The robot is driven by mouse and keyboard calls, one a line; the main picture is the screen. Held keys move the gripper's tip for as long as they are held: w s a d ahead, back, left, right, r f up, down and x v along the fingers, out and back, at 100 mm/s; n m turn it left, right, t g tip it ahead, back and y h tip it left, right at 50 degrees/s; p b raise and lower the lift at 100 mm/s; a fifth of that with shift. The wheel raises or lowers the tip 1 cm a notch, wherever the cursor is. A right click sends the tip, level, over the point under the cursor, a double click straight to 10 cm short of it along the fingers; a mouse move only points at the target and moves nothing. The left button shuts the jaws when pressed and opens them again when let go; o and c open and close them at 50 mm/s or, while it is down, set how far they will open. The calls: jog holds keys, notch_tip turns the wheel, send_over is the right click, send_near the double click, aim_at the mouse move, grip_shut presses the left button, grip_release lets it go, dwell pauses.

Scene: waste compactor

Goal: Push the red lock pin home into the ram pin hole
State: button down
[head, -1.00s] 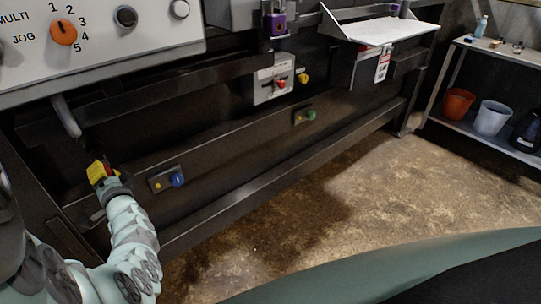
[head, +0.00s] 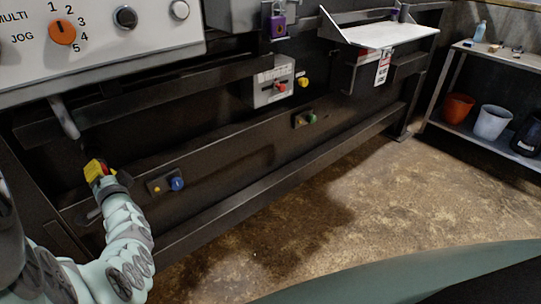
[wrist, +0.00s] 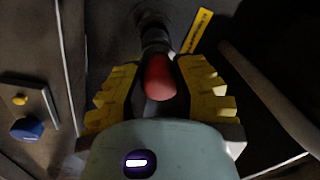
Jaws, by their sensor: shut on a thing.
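The red lock pin (wrist: 160,77) shows its rounded red end between the yellow fingers of my gripper (wrist: 162,92) in the wrist view. My gripper is shut on it. A dark cylindrical part (wrist: 154,35) lies straight beyond the red end, in line with it; the ram pin hole itself is hidden. How deep the pin sits cannot be told.
A plate with a blue knob (head: 177,184) and a yellow button is just right of my gripper. A grey hose or pipe (head: 64,118) hangs above it. A yellow label (wrist: 197,31) is near the pin. The floor at right is clear.

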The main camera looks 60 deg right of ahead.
jog(key=shift+b+x, duration=0.5)
jog(key=shift+x, duration=0.4)
jog(key=c, duration=0.7)
grip_release()
jog(key=shift+c, duration=0.2)
jog(key=shift+c, duration=0.5)
jog(key=shift+p+v, duration=0.65)
jog(key=shift+v, duration=0.1)
jog(key=shift+p+v, duration=1.3)
jog(key=shift+v, duration=1.45)
jog(key=shift+d, duration=0.1)
